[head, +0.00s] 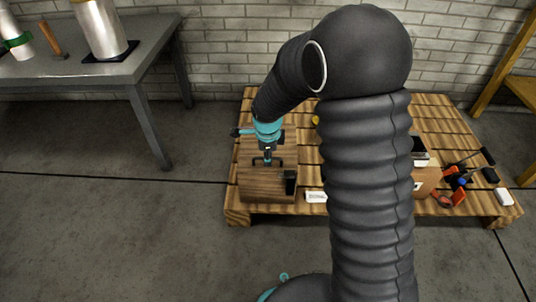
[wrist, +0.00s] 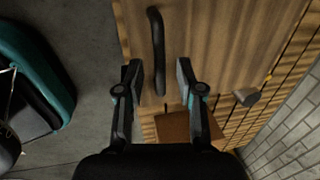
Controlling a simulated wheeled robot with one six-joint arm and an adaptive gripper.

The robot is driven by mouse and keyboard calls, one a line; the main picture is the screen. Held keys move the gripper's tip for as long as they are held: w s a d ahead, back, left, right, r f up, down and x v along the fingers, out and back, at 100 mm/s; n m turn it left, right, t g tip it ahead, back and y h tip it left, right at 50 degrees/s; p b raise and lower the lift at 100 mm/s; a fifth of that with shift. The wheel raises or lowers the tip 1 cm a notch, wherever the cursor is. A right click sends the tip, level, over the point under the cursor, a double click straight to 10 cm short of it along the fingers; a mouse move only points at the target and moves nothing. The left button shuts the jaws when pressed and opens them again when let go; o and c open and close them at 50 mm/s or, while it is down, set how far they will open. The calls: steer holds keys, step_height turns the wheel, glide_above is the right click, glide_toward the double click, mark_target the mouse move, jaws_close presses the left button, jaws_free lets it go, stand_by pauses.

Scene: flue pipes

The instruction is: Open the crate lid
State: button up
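The wooden crate (head: 262,188) stands on the left part of a slatted pallet; its lid looks shut, though my arm hides part of it. A black bar handle (wrist: 157,45) runs along the wooden surface in the wrist view. My gripper (head: 267,158) is over the crate at the handle. In the wrist view my gripper (wrist: 161,77) has its two fingers apart, with the handle's end showing between them. Neither finger clearly touches the handle. Whether the fingertips reach down to its height I cannot tell.
The pallet (head: 440,125) also carries a brown box (head: 427,180), a white label or small block (head: 315,197) and several tools at the right. A grey metal table (head: 150,50) stands at the left. A brick wall is behind. The floor at the front left is clear.

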jaws_close()
